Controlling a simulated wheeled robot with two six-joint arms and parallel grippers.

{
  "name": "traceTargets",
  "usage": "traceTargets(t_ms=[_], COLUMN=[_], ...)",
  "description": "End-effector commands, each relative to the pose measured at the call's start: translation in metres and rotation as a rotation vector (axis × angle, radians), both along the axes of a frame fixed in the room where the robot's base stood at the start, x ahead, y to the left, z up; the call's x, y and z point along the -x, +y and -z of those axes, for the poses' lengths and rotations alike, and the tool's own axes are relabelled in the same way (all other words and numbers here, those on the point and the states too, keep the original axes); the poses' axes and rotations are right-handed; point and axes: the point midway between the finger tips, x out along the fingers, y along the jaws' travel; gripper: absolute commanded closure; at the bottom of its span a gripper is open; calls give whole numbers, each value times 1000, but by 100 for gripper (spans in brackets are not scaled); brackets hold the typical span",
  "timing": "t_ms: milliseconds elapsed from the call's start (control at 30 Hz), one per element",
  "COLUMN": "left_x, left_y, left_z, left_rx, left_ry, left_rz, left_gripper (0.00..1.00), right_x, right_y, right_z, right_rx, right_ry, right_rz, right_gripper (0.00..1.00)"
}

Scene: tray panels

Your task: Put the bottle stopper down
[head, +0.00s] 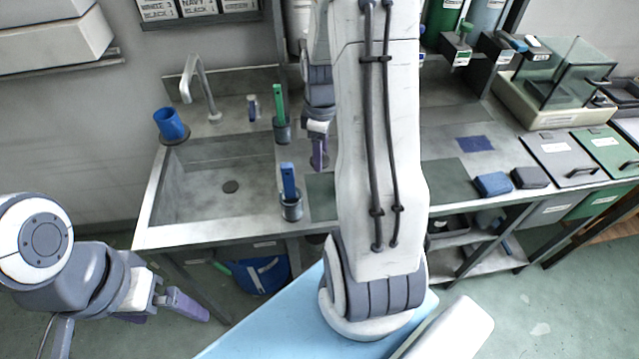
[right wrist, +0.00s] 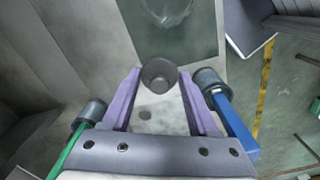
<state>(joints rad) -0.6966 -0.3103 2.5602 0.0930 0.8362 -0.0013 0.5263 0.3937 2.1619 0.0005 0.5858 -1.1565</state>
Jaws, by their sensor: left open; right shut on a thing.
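My right gripper (head: 319,160) reaches over the counter beside the sink, its purple fingers pointing down. In the right wrist view its two fingers (right wrist: 160,90) are shut on a dark grey round piece, seemingly the bottle stopper (right wrist: 158,76), held between the tips. In the head view I cannot make the stopper out. Whether it touches the counter is unclear. A clear, glassy round thing (right wrist: 166,10) shows at the top of the right wrist view, on a dark green mat. My left gripper (head: 170,308) is open and empty, low at the left, in front of the counter.
A green-handled tool (head: 280,103) and a blue-handled tool (head: 288,182) stand in grey holders on either side of my right gripper. The sink (head: 230,187) with a tap (head: 200,88) and blue cup (head: 171,124) lies left. A glass tank (head: 565,75) stands far right.

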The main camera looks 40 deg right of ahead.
Motion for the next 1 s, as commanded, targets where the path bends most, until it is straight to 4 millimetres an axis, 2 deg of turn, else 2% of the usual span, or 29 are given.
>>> traceTargets(t_ms=[100, 333, 500, 600, 967, 1000], left_x=[0, 0, 0, 0, 0, 0], left_y=[0, 0, 0, 0, 0, 0], left_z=[-3, -4, -6, -7, -4, -4], left_rx=[0, 0, 0, 0, 0, 0], left_ry=[0, 0, 0, 0, 0, 0], left_rz=[0, 0, 0, 0, -1, -1], left_gripper=[0, 0, 0, 0, 0, 0], right_x=[1, 1, 1, 1, 0, 0], right_y=[1, 1, 1, 1, 1, 0], right_z=[23, 47, 73, 80, 84, 84], right_rx=[-3, -2, -3, -1, 0, 0], right_ry=[6, 4, 5, 2, 0, 0], right_rz=[0, 1, 2, 2, 2, 2], right_gripper=[92, 92, 92, 92, 92, 33])
